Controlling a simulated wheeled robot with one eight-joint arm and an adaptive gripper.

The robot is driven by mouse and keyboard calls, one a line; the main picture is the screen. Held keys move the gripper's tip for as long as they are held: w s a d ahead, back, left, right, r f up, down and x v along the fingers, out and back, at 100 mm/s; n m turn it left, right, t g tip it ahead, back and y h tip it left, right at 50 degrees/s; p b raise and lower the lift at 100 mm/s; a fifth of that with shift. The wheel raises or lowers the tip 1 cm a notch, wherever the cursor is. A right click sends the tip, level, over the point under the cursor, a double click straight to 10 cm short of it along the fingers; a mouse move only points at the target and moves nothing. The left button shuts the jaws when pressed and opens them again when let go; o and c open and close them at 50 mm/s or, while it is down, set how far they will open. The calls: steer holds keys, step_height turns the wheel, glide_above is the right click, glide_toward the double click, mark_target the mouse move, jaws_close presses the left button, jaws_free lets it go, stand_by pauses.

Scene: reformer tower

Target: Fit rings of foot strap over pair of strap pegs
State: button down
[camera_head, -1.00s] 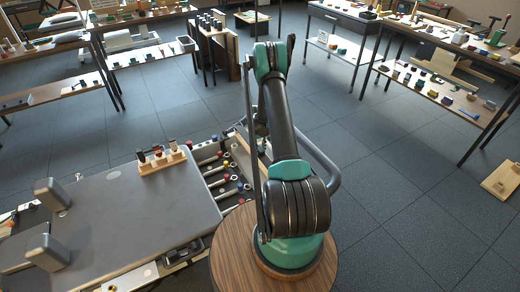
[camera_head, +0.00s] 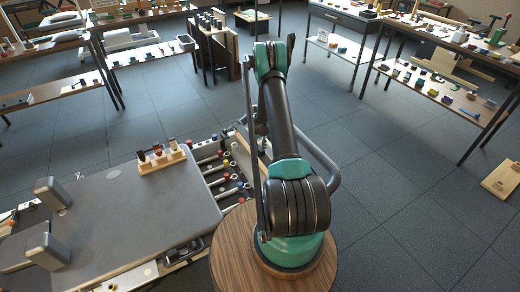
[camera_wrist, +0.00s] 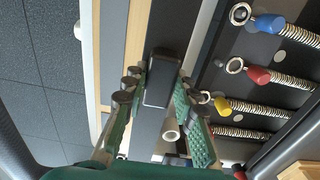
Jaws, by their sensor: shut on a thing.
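In the wrist view my gripper (camera_wrist: 158,88), with green fingers and textured pads, is closed around a dark, flat piece (camera_wrist: 160,74) with a pale edge. This piece looks like part of the foot strap, but its rings cannot be made out. A pale round-ended peg (camera_wrist: 170,130) shows between the fingers, close to the held piece; I cannot tell whether they touch. I cannot tell whether it is one of the strap pegs. In the head view my arm hides the gripper and what it holds.
Several springs with blue, red and yellow ends (camera_wrist: 264,77) lie right of my gripper in the wrist view. Loaded shelves stand behind; open floor (camera_head: 390,170) lies right.

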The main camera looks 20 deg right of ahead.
steer(key=shift+f, duration=0.6)
steer(key=shift+f, duration=0.35)
steer(key=shift+f, duration=0.3)
steer(key=shift+f, duration=0.35)
steer(key=c, duration=1.1)
jaws_free()
steer(key=shift+c, duration=0.2)
steer(key=shift+f, duration=0.1)
